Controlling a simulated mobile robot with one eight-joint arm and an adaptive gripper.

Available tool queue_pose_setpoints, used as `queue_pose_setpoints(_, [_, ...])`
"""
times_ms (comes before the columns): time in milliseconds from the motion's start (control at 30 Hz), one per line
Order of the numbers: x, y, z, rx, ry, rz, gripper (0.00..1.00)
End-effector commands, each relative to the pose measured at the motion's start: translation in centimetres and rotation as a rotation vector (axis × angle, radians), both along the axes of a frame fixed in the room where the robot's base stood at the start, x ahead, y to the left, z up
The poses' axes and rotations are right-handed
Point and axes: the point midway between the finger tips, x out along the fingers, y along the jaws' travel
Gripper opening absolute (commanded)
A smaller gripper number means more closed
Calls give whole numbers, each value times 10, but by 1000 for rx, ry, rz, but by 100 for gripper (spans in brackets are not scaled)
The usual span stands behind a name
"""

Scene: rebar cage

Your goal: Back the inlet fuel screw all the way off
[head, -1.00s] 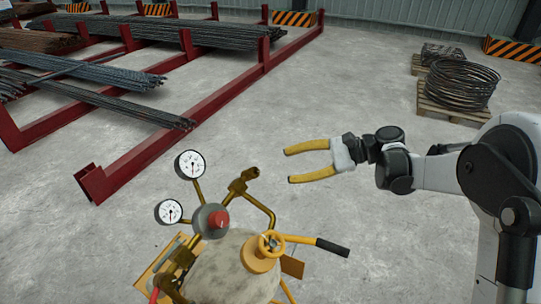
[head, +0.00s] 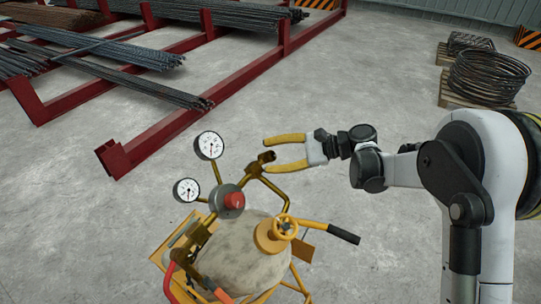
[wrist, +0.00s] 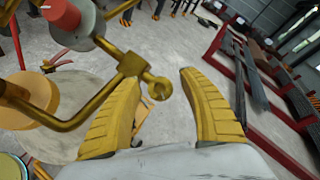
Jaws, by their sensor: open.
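A regulator (head: 229,203) with a red knob (head: 234,201) and two white dial gauges (head: 210,146) sits above a rounded grey tank (head: 240,265). A bent brass fitting (head: 262,160) rises from it toward my gripper. A yellow handwheel (head: 283,229) is on the tank top. I cannot tell for sure which part is the inlet fuel screw. My gripper (head: 275,153) has yellow fingers, spread open and empty, close to the brass fitting's end. In the wrist view the fitting's ringed end (wrist: 157,86) appears between the open fingers; contact cannot be told.
A yellow frame (head: 168,254) holds the tank, and a black-gripped handle (head: 343,234) sticks out to the right. A red rack with rebar (head: 150,140) stands behind on the left. Coiled wire on a pallet (head: 487,75) is at the back right. The floor between is clear.

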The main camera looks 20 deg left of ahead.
Motion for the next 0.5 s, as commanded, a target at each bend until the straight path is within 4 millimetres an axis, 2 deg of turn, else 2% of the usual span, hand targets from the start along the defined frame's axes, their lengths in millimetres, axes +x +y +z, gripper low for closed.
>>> queue_pose_setpoints(133, [0, 0, 0, 0, 0, 0, 49])
queue_pose_setpoints(200, [0, 0, 0, 0, 0, 0, 27])
queue_pose_setpoints(300, [0, 0, 0, 0, 0, 0, 0])
queue_pose_setpoints(500, [0, 0, 0, 0, 0, 0, 0])
